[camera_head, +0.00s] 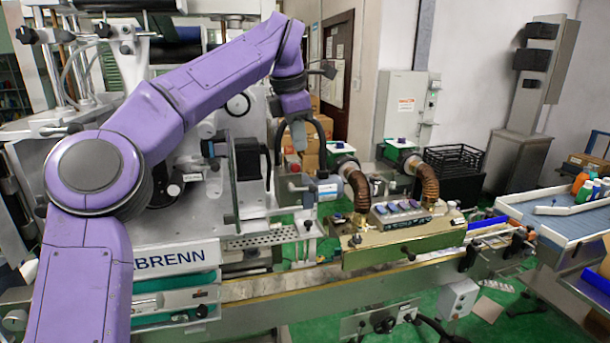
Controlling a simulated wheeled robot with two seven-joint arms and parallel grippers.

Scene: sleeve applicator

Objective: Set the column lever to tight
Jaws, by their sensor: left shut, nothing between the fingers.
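My left arm comes in from the lower left, arches over the labelling machine and points down. My left gripper (298,134) is shut and empty, just above a small device with a red top and a blue-white label (326,190). I cannot tell whether its tips touch anything. A small dark lever-like part (328,70) sticks out to the right of my wrist. I cannot tell whether it is the column lever or what it is fixed to. No tight mark can be read. My left arm hides part of the machine. My right gripper is not in view.
A brass-coloured tunnel (400,243) with two bronze hoses (427,184) stands over the conveyor, right of my gripper. Black curved parts stand close around the gripper. A blue-topped table (560,222) with bottles is at the right. Green floor shows between them.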

